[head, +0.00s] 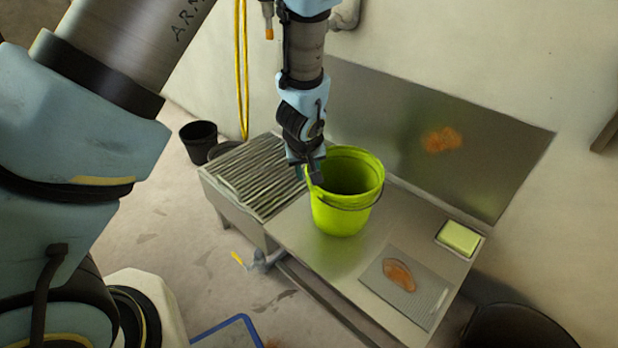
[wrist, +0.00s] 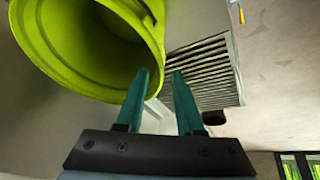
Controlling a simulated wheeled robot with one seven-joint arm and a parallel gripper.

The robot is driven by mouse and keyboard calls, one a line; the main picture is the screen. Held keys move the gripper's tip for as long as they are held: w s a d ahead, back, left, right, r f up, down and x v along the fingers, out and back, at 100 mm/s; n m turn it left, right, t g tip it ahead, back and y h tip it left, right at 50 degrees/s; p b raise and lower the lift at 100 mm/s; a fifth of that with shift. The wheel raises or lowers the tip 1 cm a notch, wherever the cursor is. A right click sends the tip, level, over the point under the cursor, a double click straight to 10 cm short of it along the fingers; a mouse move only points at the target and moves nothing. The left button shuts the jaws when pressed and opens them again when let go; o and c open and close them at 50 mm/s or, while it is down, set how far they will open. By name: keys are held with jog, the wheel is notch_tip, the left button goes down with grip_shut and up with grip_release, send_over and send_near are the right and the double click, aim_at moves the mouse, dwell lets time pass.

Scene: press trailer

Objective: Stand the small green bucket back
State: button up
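The green bucket (head: 345,212) stands upright on the steel counter, its mouth facing up and its dark wire handle hanging down over the near side. In the wrist view, the bucket (wrist: 70,60) fills the upper left, with its mouth and rim showing. My gripper (head: 314,178) is at the bucket's left rim, pointing down. In the wrist view, my gripper's (wrist: 160,76) two teal fingers are apart with a gap between the tips. The left finger overlaps the bucket's edge; I cannot tell whether it touches. Nothing is seen clamped between the fingers.
A ribbed drain rack (head: 258,175) adjoins the steel counter (head: 290,232) on the left. A grey mat with a brown patch (head: 398,275) and a pale green block in a tray (head: 459,237) lie to the right. A black bucket (head: 199,141) stands on the floor behind.

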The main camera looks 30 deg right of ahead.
jog(key=v, duration=0.6)
jog(key=w+a+r+n+y, duration=0.1)
jog(key=w+a+r, duration=0.15)
jog(key=a, duration=0.45)
jog(key=w+a+r+g, duration=0.1)
jog(key=w+a+r, duration=0.15)
jog(key=a, duration=0.45)
jog(key=w+a+r+n+y, duration=0.1)
jog(key=w+a+r, duration=0.1)
jog(key=w+a, duration=0.35)
jog(key=s+a+r, duration=0.2)
jog(key=s+a, duration=0.1)
jog(key=a, duration=0.6)
jog(key=s+a+r+n+g, duration=0.1)
jog(key=s+a+r, duration=0.1)
jog(key=a, duration=0.6)
jog(key=shift+s+a+r+y+p, duration=0.3)
jog(key=shift+s+a+r+y, duration=0.1)
jog(key=shift+s, duration=0.3)
notch_tip(320, 180, up, 22)
jog(key=p, duration=2.1)
jog(key=shift+f, duration=0.25)
